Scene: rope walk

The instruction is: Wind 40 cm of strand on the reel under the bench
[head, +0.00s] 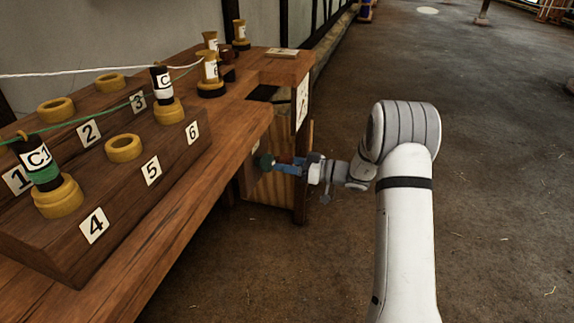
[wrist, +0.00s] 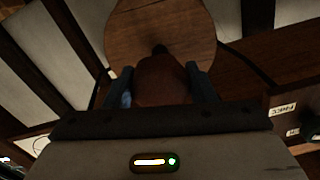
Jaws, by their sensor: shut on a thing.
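My gripper (head: 289,165) reaches in under the right edge of the bench (head: 175,217). It is shut on a brown, rounded grip (wrist: 163,80), which sits between its two fingers in the wrist view. Just beyond the grip is a round wooden disc (wrist: 160,30), which looks like the face of the reel. In the head view the bench edge and my gripper hide most of what is there. I cannot tell how much strand is on the reel. A green strand (head: 95,116) and a white strand (head: 75,74) run above the bench.
A stepped block on the bench has yellow ring sockets (head: 123,148) numbered 1 to 6. A bobbin marked C1 (head: 36,156) and another labelled bobbin (head: 161,78) stand in sockets. More bobbins (head: 209,72) stand farther back. The floor (head: 490,190) to the right is clear.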

